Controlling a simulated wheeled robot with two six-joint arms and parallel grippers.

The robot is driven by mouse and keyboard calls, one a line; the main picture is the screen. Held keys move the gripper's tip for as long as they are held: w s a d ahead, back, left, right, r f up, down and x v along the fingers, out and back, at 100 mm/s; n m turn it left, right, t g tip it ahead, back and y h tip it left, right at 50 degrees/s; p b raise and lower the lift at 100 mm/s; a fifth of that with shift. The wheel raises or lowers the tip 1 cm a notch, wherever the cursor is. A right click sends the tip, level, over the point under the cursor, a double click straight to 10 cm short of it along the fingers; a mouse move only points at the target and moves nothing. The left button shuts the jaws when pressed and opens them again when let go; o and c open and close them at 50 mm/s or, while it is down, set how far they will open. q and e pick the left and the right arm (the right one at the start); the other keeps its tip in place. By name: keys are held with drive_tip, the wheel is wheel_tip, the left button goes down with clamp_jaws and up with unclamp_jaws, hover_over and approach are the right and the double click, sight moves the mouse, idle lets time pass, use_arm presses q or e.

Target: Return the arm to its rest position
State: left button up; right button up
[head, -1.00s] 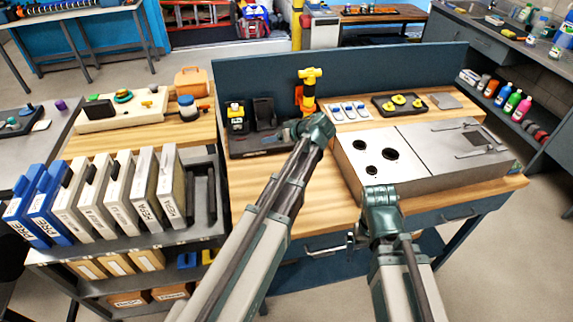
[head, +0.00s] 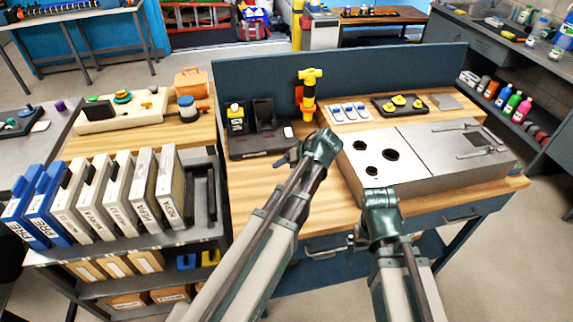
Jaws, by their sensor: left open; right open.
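My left gripper (head: 284,160) is open and empty above the wood-topped workbench (head: 262,185), just in front of the dark tray and right of it. Its fingers point left and are small in the picture. My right gripper (head: 351,242) is open at the front edge of the bench, by the grey metal box; its fingers are small and partly hidden by my wrist. Both of my arms reach in from the bottom of the head view. A yellow and orange tool (head: 308,90) stands upright behind my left wrist, apart from it.
A dark tray (head: 250,150) with a yellow-black device sits at the bench's left. The grey metal box (head: 440,155) with round holes fills the right. Labelled filters (head: 118,195) stand on the left cart. Bare wood lies around my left arm.

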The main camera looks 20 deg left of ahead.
use_arm(q)
drive_tip(key=s+d+f+m+h, duration=0.1)
drive_tip(key=s+d+m, duration=0.1)
drive_tip(key=s+d, duration=0.1)
drive_tip(key=s+d+f+m+g+h, duration=0.1)
drive_tip(key=s+d, duration=0.3)
drive_tip(key=s+d+f+m+h, duration=0.1)
drive_tip(key=s+d+m, duration=0.1)
drive_tip(key=s+d, duration=0.1)
drive_tip(key=shift+s+d+f+m+g, duration=0.1)
drive_tip(key=shift+s+f+m+g, duration=0.05)
drive_tip(key=shift+s, duration=0.25)
drive_tip(key=shift+s+d+f+m+g, duration=0.1)
drive_tip(key=shift+s+m+g, duration=0.05)
drive_tip(key=shift+s, duration=0.2)
drive_tip(key=s+d+f+m+g+h, duration=0.1)
drive_tip(key=s+d+m+h, duration=0.2)
drive_tip(key=s+d+m, duration=0.2)
drive_tip(key=s+d, duration=0.2)
drive_tip(key=s, duration=0.2)
drive_tip(key=shift+s+f+g, duration=0.15)
drive_tip(key=shift+g, duration=0.25)
